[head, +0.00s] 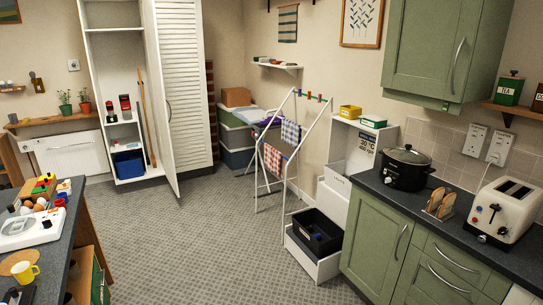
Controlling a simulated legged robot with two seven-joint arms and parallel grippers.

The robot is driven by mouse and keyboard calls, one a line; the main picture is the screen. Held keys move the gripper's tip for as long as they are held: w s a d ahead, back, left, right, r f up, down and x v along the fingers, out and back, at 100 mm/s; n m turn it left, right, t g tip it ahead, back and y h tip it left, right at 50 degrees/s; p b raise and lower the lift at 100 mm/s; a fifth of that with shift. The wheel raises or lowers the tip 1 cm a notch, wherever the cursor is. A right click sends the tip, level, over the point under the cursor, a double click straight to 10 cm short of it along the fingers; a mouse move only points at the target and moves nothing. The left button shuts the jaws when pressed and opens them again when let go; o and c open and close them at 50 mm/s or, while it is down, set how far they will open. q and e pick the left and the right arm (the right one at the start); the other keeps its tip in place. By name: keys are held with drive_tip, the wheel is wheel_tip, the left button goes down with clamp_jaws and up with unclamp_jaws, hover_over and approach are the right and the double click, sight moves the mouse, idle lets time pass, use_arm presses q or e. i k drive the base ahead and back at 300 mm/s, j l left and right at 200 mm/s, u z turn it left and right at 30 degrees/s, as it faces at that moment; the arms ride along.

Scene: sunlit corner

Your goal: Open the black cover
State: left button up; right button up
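A black slow cooker (403,175) stands on the dark worktop at the right. Its dark lid (408,155) is the black cover that I can make out; it sits on top of the pot, apparently closed, with a small knob in the middle. Neither of my grippers can be made out in the head view. A small dark shape (20,295) is cut off at the bottom left corner, and I cannot tell what it is.
A toaster (506,211) and a toast rack (441,204) share the worktop (462,228) with the cooker. The grey floor (190,240) is clear mid-room.

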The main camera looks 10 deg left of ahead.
sight(121, 97)
drive_tip(key=i+u, duration=0.25)
drive_tip(key=i, duration=0.35)
drive_tip(key=i+l+u, duration=0.1)
drive_tip(key=i+u, duration=0.15)
drive_tip(key=i, duration=0.35)
drive_tip(key=i+l+u, duration=0.3)
drive_tip(key=i, duration=0.25)
drive_tip(key=i+u, duration=0.4)
drive_tip(key=i, duration=2.35)
